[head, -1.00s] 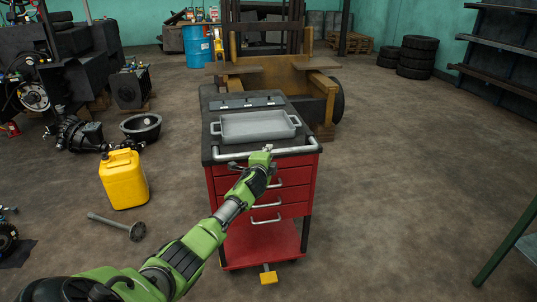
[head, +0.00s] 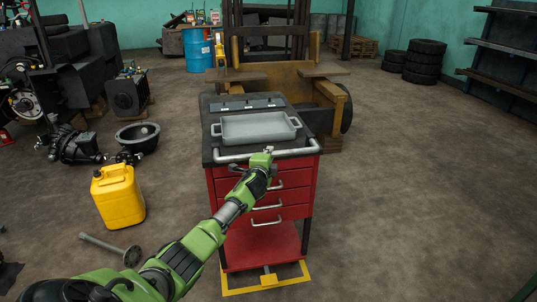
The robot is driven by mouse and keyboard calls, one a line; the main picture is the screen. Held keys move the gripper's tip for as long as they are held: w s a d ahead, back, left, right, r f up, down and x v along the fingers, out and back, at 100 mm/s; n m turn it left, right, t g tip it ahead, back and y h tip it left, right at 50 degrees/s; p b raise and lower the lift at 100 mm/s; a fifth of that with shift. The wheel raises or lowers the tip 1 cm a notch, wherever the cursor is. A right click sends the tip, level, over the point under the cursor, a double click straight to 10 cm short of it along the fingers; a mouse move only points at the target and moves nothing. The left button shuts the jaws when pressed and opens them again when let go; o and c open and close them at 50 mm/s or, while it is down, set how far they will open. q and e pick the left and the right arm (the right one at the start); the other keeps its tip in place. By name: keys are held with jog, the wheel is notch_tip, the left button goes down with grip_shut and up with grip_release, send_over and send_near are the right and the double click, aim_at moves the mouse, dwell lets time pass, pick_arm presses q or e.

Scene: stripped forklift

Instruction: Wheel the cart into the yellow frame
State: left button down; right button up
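The red tool cart (head: 262,210) stands upright in the middle of the head view, with a dark top, drawers and a pale push handle (head: 225,156). My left gripper (head: 262,161) is at the middle of this handle and appears shut on it; its fingertips are partly hidden. The yellow frame (head: 236,292) is marked on the floor at the cart's near end. Its near edge and parts of its near corners show; the rest is hidden under the cart. A small yellow pedal (head: 268,279) sticks out low on the cart. My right gripper is not in view.
A grey tray (head: 255,127) lies on the cart top. A stripped forklift (head: 325,92) stands close beyond the cart. The floor at right is clear.

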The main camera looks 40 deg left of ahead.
pick_arm(q)
jog(key=shift+a+r, duration=0.1)
jog(key=shift+r, duration=0.15)
jog(key=c, duration=2.3)
grip_release()
jog(key=o, duration=0.4)
jog(key=shift+w, duration=0.15)
jog(key=shift+w+a+f, duration=0.15)
jog(key=shift+f, duration=0.15)
jog(key=shift+r, duration=0.1)
jog(key=shift+v, duration=0.9)
jog(key=v, duration=1)
